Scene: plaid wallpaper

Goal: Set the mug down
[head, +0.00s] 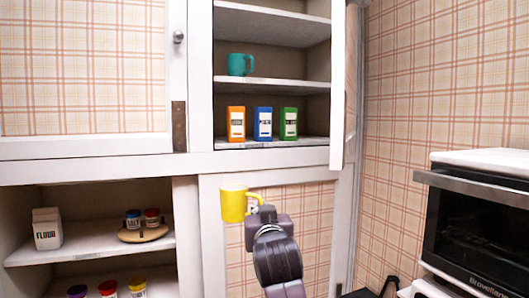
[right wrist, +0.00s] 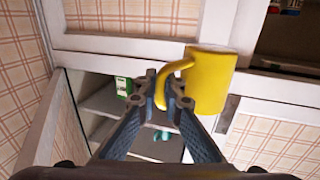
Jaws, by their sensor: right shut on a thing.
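A yellow mug (head: 233,205) is upright in front of the closed lower cabinet door, below the open upper cabinet. My right gripper (head: 257,206) is at its right side, shut on its handle. The right wrist view, which appears upside down, shows the mug (right wrist: 212,80) with its handle between the fingertips (right wrist: 168,88). The mug hangs in the air and touches no shelf. My left gripper is in neither view.
The open cabinet has a teal mug (head: 240,65) on its middle shelf (head: 290,85). Orange (head: 236,124), blue (head: 263,123) and green (head: 288,123) boxes stand on its bottom. The middle shelf is clear right of the teal mug. A toaster oven (head: 480,220) stands at right.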

